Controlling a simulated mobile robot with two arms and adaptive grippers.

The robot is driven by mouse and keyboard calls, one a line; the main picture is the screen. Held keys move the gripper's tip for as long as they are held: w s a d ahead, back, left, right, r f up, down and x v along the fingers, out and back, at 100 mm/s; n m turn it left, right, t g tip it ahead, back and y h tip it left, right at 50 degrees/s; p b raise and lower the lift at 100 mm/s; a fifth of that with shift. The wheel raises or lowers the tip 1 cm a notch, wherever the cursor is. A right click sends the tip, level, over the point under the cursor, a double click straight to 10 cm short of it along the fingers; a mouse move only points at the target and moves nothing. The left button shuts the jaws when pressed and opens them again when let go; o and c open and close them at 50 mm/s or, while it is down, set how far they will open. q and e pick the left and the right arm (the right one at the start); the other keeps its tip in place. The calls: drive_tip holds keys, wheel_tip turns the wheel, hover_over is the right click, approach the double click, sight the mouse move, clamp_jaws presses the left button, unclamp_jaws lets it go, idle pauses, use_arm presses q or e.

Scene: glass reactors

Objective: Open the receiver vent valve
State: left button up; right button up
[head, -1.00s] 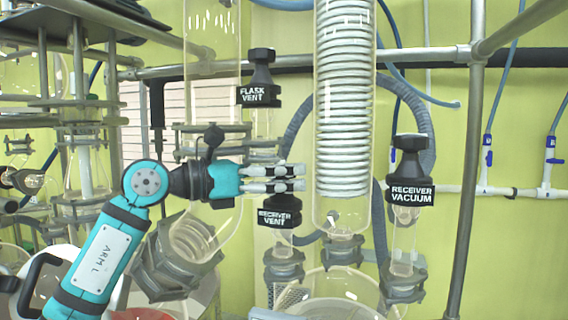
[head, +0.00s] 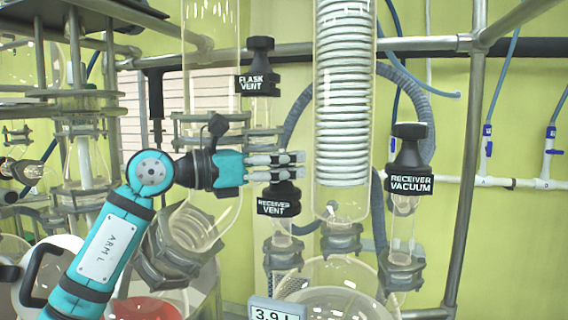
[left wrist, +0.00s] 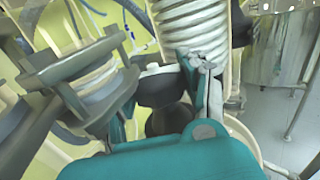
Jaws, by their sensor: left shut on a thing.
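The receiver vent valve (head: 279,206) has a black knob with a white "RECEIVER VENT" label and sits on a glass neck in the middle of the head view. My left gripper (head: 290,165) reaches in from the left and is shut on the top of this knob. Its fingers cover the knob's upper part. In the left wrist view the dark knob (left wrist: 158,88) lies between the teal-backed fingers of my left gripper (left wrist: 165,112). How far the valve is turned cannot be told. My right gripper is not in view.
The flask vent valve (head: 258,80) stands above and behind the gripper. The receiver vacuum valve (head: 410,175) stands to the right, beyond the glass condenser with its white coil (head: 343,90). Metal rails cross behind. A display (head: 274,309) reading 3.9 shows at the bottom edge.

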use_arm(q)
drive_tip(key=shift+w+f+n+t+y+b, duration=0.1)
drive_tip(key=shift+f+n+t+y+b, duration=0.1)
drive_tip(key=shift+n+t+y+b, duration=1.6)
drive_tip(key=shift+f+n+t+y+b, duration=0.15)
drive_tip(key=shift+n+t+y+b, duration=0.5)
drive_tip(key=shift+t+b, duration=1.25)
drive_tip(key=shift+r+n+y+b, duration=0.15)
drive_tip(key=shift+n+y+b, duration=0.55)
drive_tip(key=shift+b, duration=0.65)
drive_tip(key=o, duration=0.9)
drive_tip(key=shift+a, duration=0.1)
drive_tip(key=o, duration=0.4)
drive_tip(key=shift+a+r, duration=0.1)
drive_tip(key=shift+r, duration=0.05)
drive_tip(key=shift+c, duration=0.2)
